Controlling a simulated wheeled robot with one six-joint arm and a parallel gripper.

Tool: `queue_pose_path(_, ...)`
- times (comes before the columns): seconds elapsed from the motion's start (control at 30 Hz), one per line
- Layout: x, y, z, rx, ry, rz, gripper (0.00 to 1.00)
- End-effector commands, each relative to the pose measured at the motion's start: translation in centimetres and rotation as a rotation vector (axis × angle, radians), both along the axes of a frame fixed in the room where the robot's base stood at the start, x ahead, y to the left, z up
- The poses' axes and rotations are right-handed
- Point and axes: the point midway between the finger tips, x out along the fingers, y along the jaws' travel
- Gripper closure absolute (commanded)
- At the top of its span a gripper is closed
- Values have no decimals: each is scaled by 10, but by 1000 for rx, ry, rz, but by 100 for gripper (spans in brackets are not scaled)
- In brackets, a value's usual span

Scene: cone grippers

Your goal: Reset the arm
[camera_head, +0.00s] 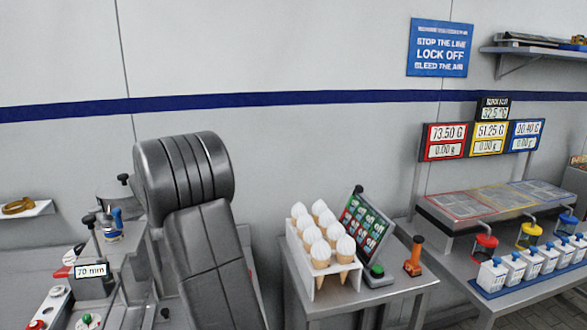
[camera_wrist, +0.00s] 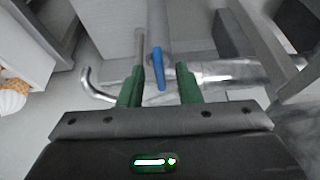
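My gripper (camera_wrist: 158,82) shows in the wrist view as two green fingers standing apart, with nothing touching them. A blue rod-like part (camera_wrist: 158,68) shows in the gap between the fingers, seemingly beyond them; its depth is hard to judge. A bent shiny metal pipe (camera_wrist: 90,88) passes behind the fingers. In the head view my dark grey arm fills the centre left, and my gripper is not visible there.
A bench with a 70 mm sign (camera_head: 91,270) is at left. Coloured-lid jars (camera_head: 485,246) stand at right.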

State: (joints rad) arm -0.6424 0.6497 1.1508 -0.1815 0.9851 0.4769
Motion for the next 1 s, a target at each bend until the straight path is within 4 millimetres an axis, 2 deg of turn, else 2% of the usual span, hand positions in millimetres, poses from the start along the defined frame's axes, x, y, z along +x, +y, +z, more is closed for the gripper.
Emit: queue_pose_path(1.0,3,-5,1,0,0,595,69)
